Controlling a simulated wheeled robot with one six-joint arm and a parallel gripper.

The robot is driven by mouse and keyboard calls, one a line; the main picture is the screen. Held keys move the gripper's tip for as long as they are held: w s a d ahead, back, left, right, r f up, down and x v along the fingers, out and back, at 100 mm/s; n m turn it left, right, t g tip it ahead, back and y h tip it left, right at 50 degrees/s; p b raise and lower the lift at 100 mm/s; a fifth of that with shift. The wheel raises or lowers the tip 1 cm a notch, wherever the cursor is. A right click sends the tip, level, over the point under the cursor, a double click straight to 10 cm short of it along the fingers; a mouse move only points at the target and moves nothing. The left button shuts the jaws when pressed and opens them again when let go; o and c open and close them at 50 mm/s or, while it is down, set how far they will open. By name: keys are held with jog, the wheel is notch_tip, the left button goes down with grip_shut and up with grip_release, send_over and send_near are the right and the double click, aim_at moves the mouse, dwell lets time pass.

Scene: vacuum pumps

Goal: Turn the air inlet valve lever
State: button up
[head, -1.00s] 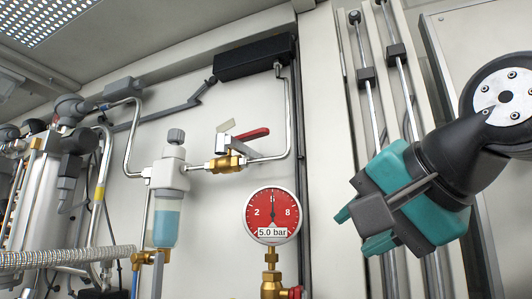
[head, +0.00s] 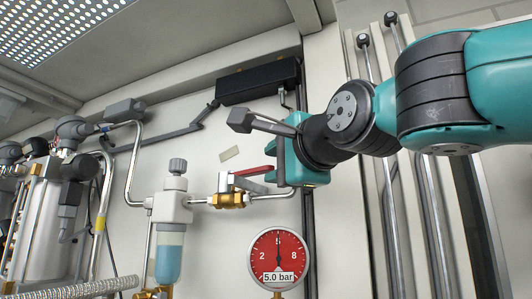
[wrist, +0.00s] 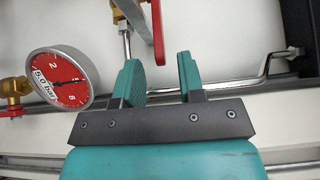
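The air inlet valve has a red lever (head: 255,171) pointing right, above a brass valve body (head: 229,200) in the pipe. My gripper (head: 279,165) is at the right end of the lever, coming from the right. In the wrist view the red lever (wrist: 157,28) reaches down from the top edge, its end lined up between the two teal fingers of my gripper (wrist: 160,70). The fingers are apart, with a gap on both sides of the lever. I cannot tell how deep the lever end sits between them.
A red pressure gauge (head: 279,257) reading 5.0 bar is below my gripper. A filter with blue liquid (head: 169,250) hangs left of the valve. A black box (head: 258,82) is above on the wall. Vertical rods (head: 366,63) stand behind my arm.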

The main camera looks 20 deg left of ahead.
aim_at(271, 168)
jog(key=shift+p+x, duration=0.8)
jog(key=shift+x, duration=1.3)
grip_shut()
